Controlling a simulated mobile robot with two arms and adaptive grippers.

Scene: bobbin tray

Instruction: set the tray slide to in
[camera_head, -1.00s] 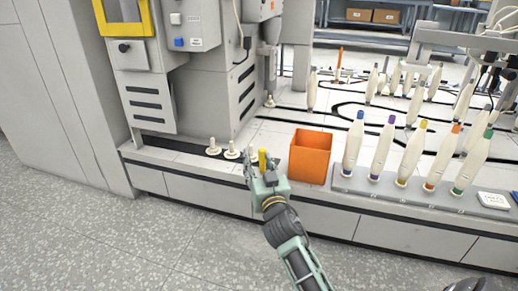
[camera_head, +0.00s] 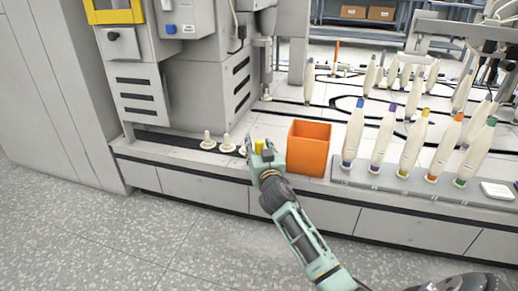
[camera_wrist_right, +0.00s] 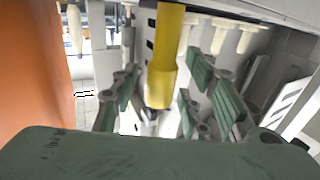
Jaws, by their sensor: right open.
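A yellow upright handle (camera_head: 258,147), which I take for the tray slide's handle, stands near the front edge of the machine bench, between a row of pale pegs and the orange bin. My right gripper (camera_head: 259,153) is at it, with its fingers open. In the right wrist view the yellow handle (camera_wrist_right: 163,60) shows between the two green-padded fingers (camera_wrist_right: 160,98), with gaps on both sides. The lower part of the handle and the slide's track are hidden by the gripper in the head view. My left gripper is not in view.
The orange bin (camera_head: 308,150) stands close to the right of the gripper. Pale pegs (camera_head: 208,141) stand to its left. Bobbins with coloured tips (camera_head: 413,143) stand on a grey rail (camera_head: 345,174) to the right. The floor in front is clear.

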